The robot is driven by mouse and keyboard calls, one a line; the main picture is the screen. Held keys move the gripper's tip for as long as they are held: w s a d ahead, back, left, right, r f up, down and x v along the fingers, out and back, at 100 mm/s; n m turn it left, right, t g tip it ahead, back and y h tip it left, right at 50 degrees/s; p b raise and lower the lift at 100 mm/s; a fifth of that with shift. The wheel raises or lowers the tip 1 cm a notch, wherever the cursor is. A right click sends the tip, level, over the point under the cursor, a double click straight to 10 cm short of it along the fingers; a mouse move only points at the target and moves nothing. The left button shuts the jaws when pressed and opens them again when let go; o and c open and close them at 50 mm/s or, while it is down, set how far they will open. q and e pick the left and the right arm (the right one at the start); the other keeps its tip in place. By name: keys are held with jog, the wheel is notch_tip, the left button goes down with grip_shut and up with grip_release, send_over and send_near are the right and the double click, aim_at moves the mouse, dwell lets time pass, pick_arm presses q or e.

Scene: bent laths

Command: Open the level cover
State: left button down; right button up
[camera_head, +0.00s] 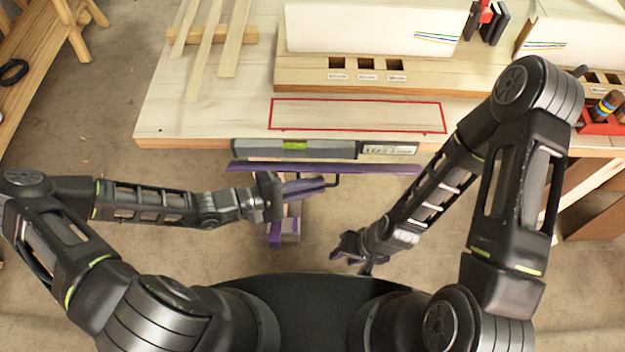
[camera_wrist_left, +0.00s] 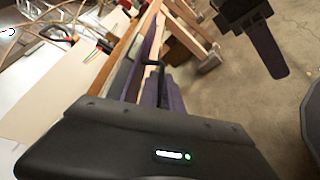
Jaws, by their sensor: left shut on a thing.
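The grey level (camera_head: 293,148) with a green vial runs along the bench's front edge. A long, thin purple cover (camera_head: 385,169) lies just in front of and below it, seen nearly edge-on; the level's face shows above it. A black bar handle (camera_head: 338,181) sticks out from the cover. My left gripper (camera_head: 318,185) is shut on the handle's left part, which its fingers hide. The handle also shows in the left wrist view (camera_wrist_left: 157,67). My right gripper (camera_head: 355,257) hangs lower right, apart from the cover; its finger gap is unclear.
A red-outlined rectangle (camera_head: 357,102) marks a clear patch of the bench top. Behind it stands a wooden block with slots (camera_head: 300,75) and a white panel (camera_head: 365,30). Pale laths (camera_head: 205,50) lie at the left. A red rack (camera_head: 603,125) sits at the right.

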dwell(0.3)
pick_arm(q)
jog(key=c, duration=1.5)
grip_release()
jog(key=shift+a, duration=0.1)
jog(key=shift+b+v, duration=0.75)
jog(key=shift+v, duration=3.1)
jog(key=shift+r, duration=0.15)
